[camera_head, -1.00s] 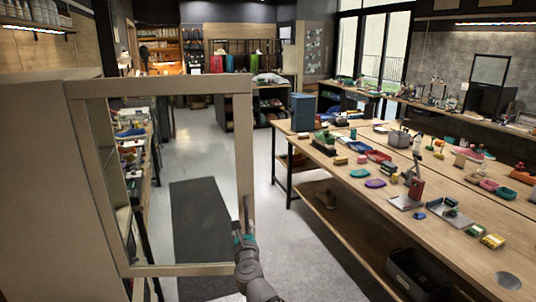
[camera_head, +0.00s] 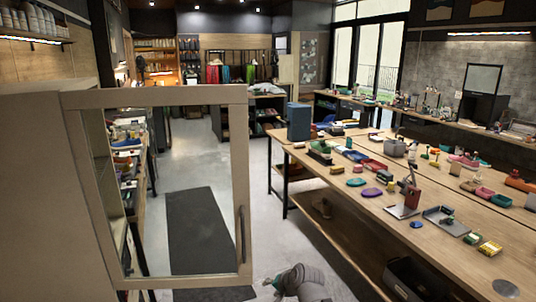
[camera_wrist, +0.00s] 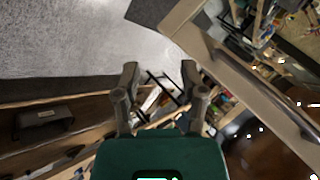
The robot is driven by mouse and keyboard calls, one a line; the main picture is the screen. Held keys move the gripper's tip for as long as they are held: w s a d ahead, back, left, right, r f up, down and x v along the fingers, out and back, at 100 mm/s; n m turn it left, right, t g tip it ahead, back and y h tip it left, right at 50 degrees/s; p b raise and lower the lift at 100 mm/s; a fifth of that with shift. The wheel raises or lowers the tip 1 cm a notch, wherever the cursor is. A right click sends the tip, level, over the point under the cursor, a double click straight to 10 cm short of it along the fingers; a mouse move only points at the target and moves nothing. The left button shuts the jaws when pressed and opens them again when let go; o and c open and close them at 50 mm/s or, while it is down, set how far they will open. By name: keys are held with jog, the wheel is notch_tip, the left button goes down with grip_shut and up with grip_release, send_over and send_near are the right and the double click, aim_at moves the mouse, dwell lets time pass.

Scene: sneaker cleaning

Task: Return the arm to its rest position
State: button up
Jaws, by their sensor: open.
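My gripper (camera_wrist: 157,82) is open and empty in the wrist view, its two fingers apart with nothing between them. In the head view only part of my arm shows at the bottom edge, right of the cabinet door. The glass cabinet door (camera_head: 163,97) stands swung open at the left, with a dark vertical handle on its right side. The door frame also shows in the wrist view (camera_wrist: 243,82), right of my fingers and apart from them.
A long wooden workbench (camera_head: 446,233) with shoe pieces and tools runs along the right. A dark bin (camera_head: 412,279) sits on its lower shelf. A dark floor mat (camera_head: 195,232) lies behind the glass door. The floor between door and bench is free.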

jog(key=s+d+f+n+g+h, duration=0.2)
jog(key=s+d+g, duration=0.1)
jog(key=d, duration=0.5)
jog(key=s+d+f+n+g+h, duration=0.3)
jog(key=s+d, duration=0.3)
jog(key=d, duration=0.1)
jog(key=shift+s+d+h, duration=0.3)
jog(key=shift+d, duration=0.1)
dwell(0.6)
